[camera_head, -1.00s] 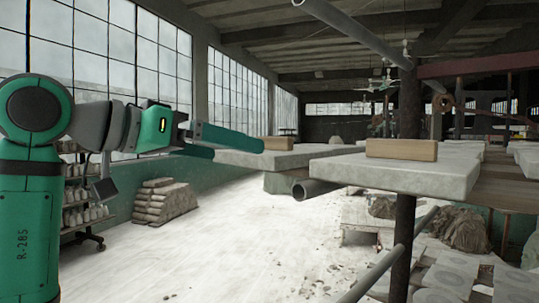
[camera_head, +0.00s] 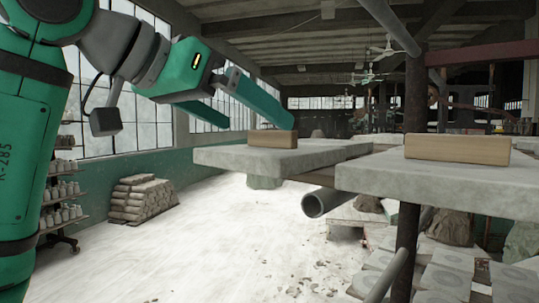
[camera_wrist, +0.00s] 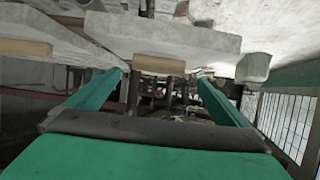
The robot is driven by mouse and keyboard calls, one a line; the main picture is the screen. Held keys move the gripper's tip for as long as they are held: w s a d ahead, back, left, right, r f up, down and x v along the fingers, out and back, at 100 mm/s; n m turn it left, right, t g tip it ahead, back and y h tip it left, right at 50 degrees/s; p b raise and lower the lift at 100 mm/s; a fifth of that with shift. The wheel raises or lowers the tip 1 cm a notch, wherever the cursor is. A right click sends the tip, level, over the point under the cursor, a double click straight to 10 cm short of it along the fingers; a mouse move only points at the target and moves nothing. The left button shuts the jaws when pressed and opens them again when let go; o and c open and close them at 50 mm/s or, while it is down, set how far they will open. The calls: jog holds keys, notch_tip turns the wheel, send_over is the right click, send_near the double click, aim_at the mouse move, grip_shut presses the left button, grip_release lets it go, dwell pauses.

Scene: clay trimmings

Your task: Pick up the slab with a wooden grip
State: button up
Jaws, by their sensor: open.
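Two pale grey slabs with wooden grips show in the head view. The farther slab (camera_head: 235,160) carries a light wooden grip (camera_head: 272,140). The nearer slab (camera_head: 430,185) at right carries another wooden grip (camera_head: 457,150). My gripper (camera_head: 258,121) is open and empty, its right fingertip just above the farther grip in the picture; depth is unclear. In the wrist view, which looks inverted, one slab (camera_wrist: 160,35) has its grip (camera_wrist: 160,65) between my open fingers (camera_wrist: 160,78), apparently beyond the tips. A second grip (camera_wrist: 25,47) is at left.
A grey pipe (camera_head: 325,202) and a dark post (camera_head: 407,240) stand below and beside the slabs. Stacked sacks (camera_head: 143,198) and a shelf rack (camera_head: 62,205) are at left. The pale floor (camera_head: 220,240) between is mostly clear. Bundles and flat slabs lie at lower right.

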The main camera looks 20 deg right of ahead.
aim_at(268, 132)
jog(key=shift+x, duration=2.6)
jog(key=shift+s+f, duration=0.1)
jog(key=shift+s, duration=0.05)
jog(key=c, duration=1.8)
jog(key=shift+c, duration=0.7)
jog(key=shift+r, duration=0.2)
